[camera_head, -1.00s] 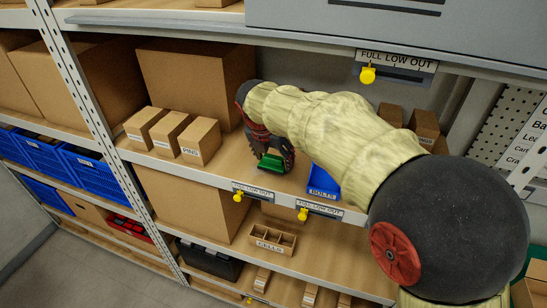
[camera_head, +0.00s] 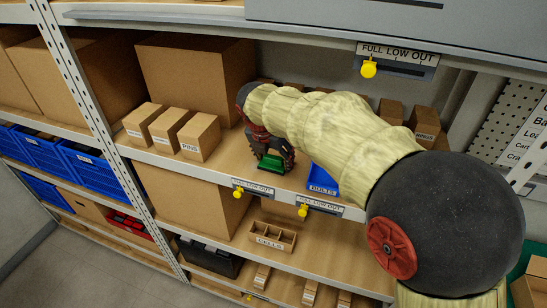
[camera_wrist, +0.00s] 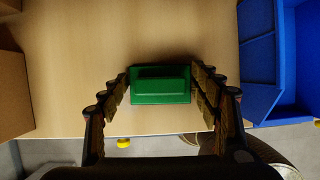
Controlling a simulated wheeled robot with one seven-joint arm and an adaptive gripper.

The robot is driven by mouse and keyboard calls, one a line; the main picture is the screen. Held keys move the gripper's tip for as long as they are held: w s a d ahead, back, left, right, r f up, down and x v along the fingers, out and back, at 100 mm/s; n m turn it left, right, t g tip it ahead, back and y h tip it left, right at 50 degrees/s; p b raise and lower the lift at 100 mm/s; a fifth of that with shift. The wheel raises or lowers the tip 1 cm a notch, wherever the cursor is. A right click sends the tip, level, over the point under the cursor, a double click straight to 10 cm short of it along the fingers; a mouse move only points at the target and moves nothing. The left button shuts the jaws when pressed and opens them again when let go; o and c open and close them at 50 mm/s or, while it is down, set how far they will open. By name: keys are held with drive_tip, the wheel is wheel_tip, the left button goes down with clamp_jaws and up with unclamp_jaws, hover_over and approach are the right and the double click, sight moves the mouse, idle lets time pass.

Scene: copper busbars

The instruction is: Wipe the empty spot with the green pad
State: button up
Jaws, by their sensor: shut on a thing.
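The green pad (camera_head: 271,164) is in my gripper (camera_head: 271,155), over the bare wooden shelf between the PINS box and the blue BOLTS bin. In the wrist view the pad (camera_wrist: 160,86), a rectangle with a raised ridge, sits between my two fingers (camera_wrist: 160,98), one on each side of it. My gripper is shut on it. I cannot tell whether the pad's underside touches the shelf. The shelf surface (camera_wrist: 90,45) around the pad is bare, and the part under the pad is hidden.
The PINS box (camera_head: 200,138) stands at the left with other small boxes. The blue BOLTS bin (camera_head: 322,183) is close on the right. The shelf's front edge carries FULL LOW OUT labels with yellow knobs (camera_head: 239,193). Small boxes (camera_head: 425,125) stand at the right, beyond my arm.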

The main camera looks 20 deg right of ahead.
sight(252, 159)
drive_tip(key=shift+w+a+r+p, duration=0.1)
drive_tip(key=shift+w+a+p, duration=0.4)
drive_tip(key=shift+a, duration=0.15)
drive_tip(key=shift+w+a+r+p, duration=0.1)
drive_tip(key=shift+w+a+p, duration=0.35)
drive_tip(key=shift+a, duration=0.2)
drive_tip(key=shift+w+a+f+p, duration=0.15)
drive_tip(key=shift+w+a+p, duration=0.5)
drive_tip(key=shift+a, duration=0.25)
drive_tip(key=shift+w+a+f+p, duration=0.1)
drive_tip(key=shift+w+a+p, duration=0.45)
drive_tip(key=shift+a, duration=0.35)
drive_tip(key=shift+s+d+f, duration=0.1)
drive_tip(key=shift+d, duration=0.05)
